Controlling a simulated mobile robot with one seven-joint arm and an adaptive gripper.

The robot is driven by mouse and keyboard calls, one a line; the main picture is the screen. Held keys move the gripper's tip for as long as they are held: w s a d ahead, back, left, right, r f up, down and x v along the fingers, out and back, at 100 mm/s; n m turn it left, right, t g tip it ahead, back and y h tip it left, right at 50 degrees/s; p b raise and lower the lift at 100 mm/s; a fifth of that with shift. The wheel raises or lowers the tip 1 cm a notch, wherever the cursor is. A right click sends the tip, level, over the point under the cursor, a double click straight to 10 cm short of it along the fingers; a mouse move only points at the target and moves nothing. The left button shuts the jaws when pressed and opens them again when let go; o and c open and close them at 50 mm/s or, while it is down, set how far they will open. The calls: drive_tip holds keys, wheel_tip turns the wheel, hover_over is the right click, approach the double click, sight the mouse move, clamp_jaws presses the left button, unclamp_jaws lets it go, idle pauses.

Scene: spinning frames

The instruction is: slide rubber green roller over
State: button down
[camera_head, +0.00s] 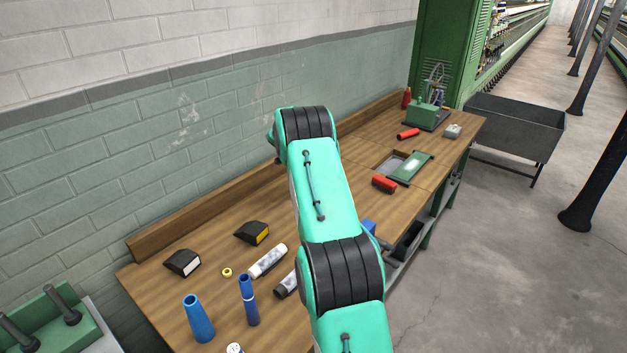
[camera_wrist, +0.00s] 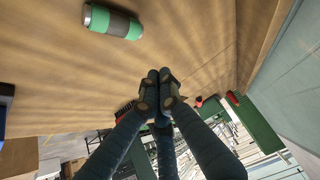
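The green roller (camera_wrist: 112,22) lies on the wooden table at the top left of the wrist view. It has green ends and a dark brown band around its middle. I cannot make it out in the head view, where my arm covers part of the table. My gripper (camera_wrist: 159,90) shows in the middle of the wrist view with its fingertips together and nothing seen between them. It is apart from the roller, which lies up and to the left of the fingertips. In the head view my gripper is hidden behind my arm.
The wooden table (camera_head: 160,292) carries a white-and-grey cylinder (camera_head: 268,261), blue cones (camera_head: 198,318), two black wedge-shaped blocks (camera_head: 252,232), a yellow ring (camera_head: 227,272) and a red cylinder (camera_head: 384,184). A green machine (camera_head: 424,114) stands at the far end. Bare wood surrounds the roller.

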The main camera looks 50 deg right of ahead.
drive_tip(key=shift+d+f, duration=0.15)
drive_tip(key=shift+f, duration=0.05)
idle(0.3)
drive_tip(key=b+x, duration=0.1)
drive_tip(key=x, duration=0.8)
drive_tip(key=shift+d+f, duration=0.2)
drive_tip(key=shift+f, duration=0.15)
drive_tip(key=a, duration=0.2)
drive_tip(key=shift+a+r, duration=0.15)
drive_tip(key=shift+a, duration=0.15)
drive_tip(key=shift+a+b, duration=0.4)
drive_tip(key=shift+a, duration=0.35)
drive_tip(key=shift+a, duration=0.1)
drive_tip(key=shift+a+b, duration=0.55)
drive_tip(key=shift+b, duration=0.1)
drive_tip(key=a+b, duration=0.5)
drive_tip(key=a, duration=1.4)
drive_tip(key=shift+a, duration=0.1)
